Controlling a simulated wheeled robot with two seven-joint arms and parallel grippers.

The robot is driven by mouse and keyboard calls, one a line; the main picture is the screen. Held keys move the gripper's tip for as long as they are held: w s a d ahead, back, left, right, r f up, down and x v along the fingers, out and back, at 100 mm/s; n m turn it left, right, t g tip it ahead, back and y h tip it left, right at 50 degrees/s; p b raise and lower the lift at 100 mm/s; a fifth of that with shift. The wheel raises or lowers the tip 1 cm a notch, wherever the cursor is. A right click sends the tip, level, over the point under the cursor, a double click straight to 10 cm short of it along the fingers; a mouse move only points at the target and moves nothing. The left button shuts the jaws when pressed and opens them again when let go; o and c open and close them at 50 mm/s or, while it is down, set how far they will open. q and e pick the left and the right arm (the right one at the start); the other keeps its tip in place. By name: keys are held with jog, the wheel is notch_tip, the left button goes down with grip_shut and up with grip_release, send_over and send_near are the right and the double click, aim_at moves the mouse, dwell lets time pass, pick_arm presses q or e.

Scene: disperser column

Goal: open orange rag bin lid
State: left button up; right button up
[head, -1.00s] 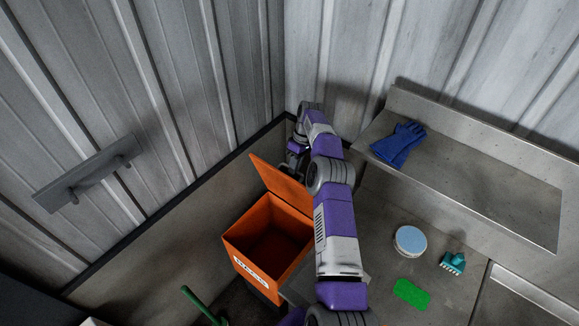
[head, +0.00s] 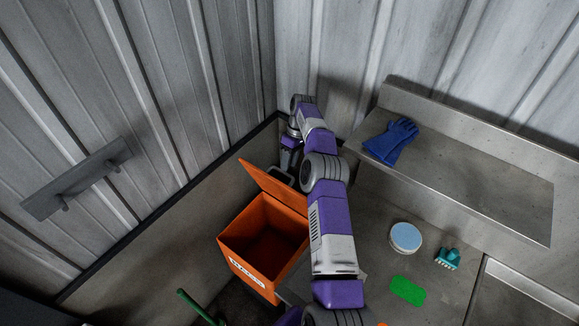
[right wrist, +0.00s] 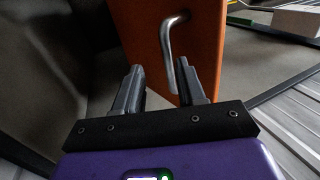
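The orange rag bin (head: 279,283) stands on the floor near the wall, its dark inside visible from above. Its orange lid (head: 268,186) is raised and tilted up along the bin's far side. My right gripper (head: 286,165) is behind the raised lid, partly hidden by my own arm. In the right wrist view the orange lid (right wrist: 205,50) is upright with a metal bar handle (right wrist: 167,45). My right gripper (right wrist: 160,78) is open there, the handle showing between and beyond its fingertips, closer to the right finger; contact cannot be told. My left gripper is not in view.
A metal counter (head: 480,190) on the right holds blue gloves (head: 390,141). A round white tub (head: 405,238), a teal brush (head: 447,258) and a green pad (head: 407,290) lie on the lower surface. A green handle (head: 195,303) stands left of the bin. Corrugated walls close off the corner.

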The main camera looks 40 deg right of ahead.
notch_tip(320, 180, up, 7)
jog(key=p, duration=0.1)
jog(key=shift+s, duration=0.1)
dwell(0.5)
